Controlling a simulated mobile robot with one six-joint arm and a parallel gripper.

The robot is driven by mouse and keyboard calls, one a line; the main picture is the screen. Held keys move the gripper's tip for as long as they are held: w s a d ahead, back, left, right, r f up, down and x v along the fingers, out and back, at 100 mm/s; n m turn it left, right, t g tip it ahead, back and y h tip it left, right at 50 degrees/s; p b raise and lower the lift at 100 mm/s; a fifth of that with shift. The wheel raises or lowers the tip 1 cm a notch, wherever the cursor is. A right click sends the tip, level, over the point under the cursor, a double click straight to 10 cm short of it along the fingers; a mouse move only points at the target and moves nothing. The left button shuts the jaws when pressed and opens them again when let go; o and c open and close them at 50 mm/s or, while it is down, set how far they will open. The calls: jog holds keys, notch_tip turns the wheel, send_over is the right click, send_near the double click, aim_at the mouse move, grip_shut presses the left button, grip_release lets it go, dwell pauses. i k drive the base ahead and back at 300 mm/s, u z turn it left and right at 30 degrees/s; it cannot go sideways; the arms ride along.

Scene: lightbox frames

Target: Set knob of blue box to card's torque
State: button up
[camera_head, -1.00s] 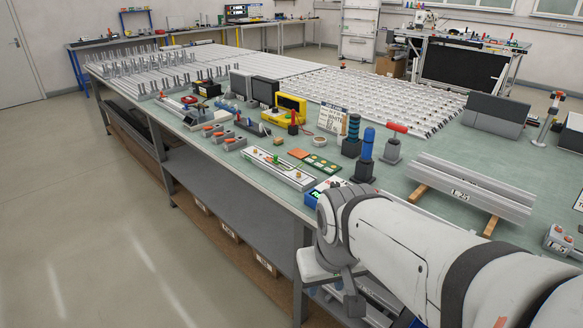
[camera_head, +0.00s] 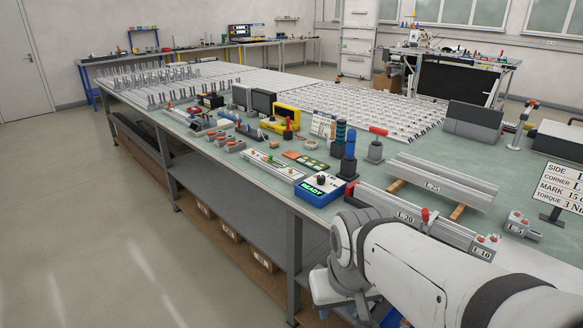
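The blue box (camera_head: 318,194) stands near the front edge of the bench, with READY on its lit front. A small dark knob (camera_head: 321,180) sits on its top; its setting is too small to read. The card (camera_head: 563,187) stands on a black stand at the right edge, its right side cut off.
Behind the blue box stand a blue-handled tool (camera_head: 349,155) and a red-handled one (camera_head: 376,146). Metal profiles marked L 25 (camera_head: 435,181), L 20 (camera_head: 404,212) and L 10 (camera_head: 484,245) lie to the right. A long fixture (camera_head: 272,164) lies left. The floor at left is clear.

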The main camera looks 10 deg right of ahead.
aim_at(321, 180)
jog(key=z, duration=0.05)
jog(key=i, duration=0.9)
jog(key=u, duration=0.05)
